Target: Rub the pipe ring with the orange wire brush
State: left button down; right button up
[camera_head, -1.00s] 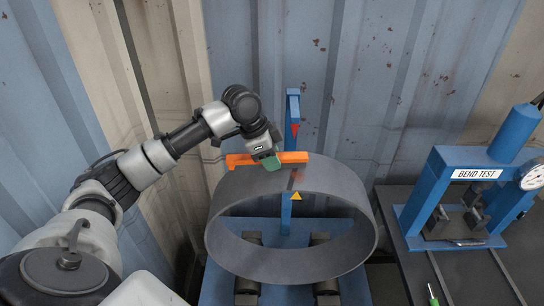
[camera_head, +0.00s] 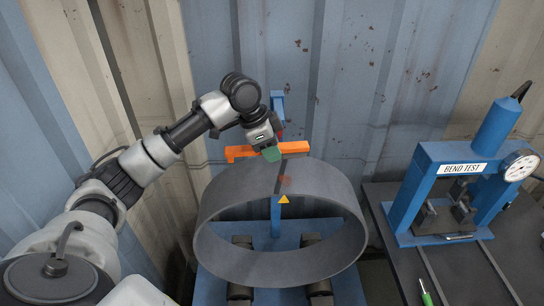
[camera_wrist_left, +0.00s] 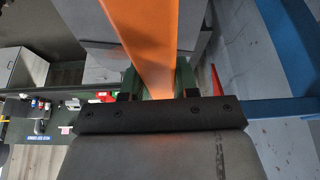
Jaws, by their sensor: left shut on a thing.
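The pipe ring (camera_head: 325,185) is a wide dark grey band resting on the blue stand, its opening facing me, with a dark seam and a brownish patch on top. My left gripper (camera_head: 271,154) has green fingers shut on the orange wire brush (camera_head: 244,151). The brush lies roughly level at the ring's top far edge. Whether its bristles touch the ring cannot be told. In the left wrist view the orange brush (camera_wrist_left: 148,35) runs up between the fingers of the left gripper (camera_wrist_left: 157,82). My right gripper is out of view.
A blue stand (camera_head: 276,240) with dark rollers holds the ring, and its post rises behind the ring. A yellow pointer (camera_head: 284,199) shows near the seam. A blue bend-test press (camera_head: 410,190) stands on a dark table at right. A corrugated wall is close behind.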

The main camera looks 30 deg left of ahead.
pick_arm(q)
jog(key=shift+v, duration=0.9)
jog(key=shift+d+r, duration=0.1)
jog(key=shift+r, duration=0.7)
jog(key=shift+w+d+r, duration=0.1)
jog(key=shift+d+r, duration=0.05)
jog(key=shift+r, duration=0.85)
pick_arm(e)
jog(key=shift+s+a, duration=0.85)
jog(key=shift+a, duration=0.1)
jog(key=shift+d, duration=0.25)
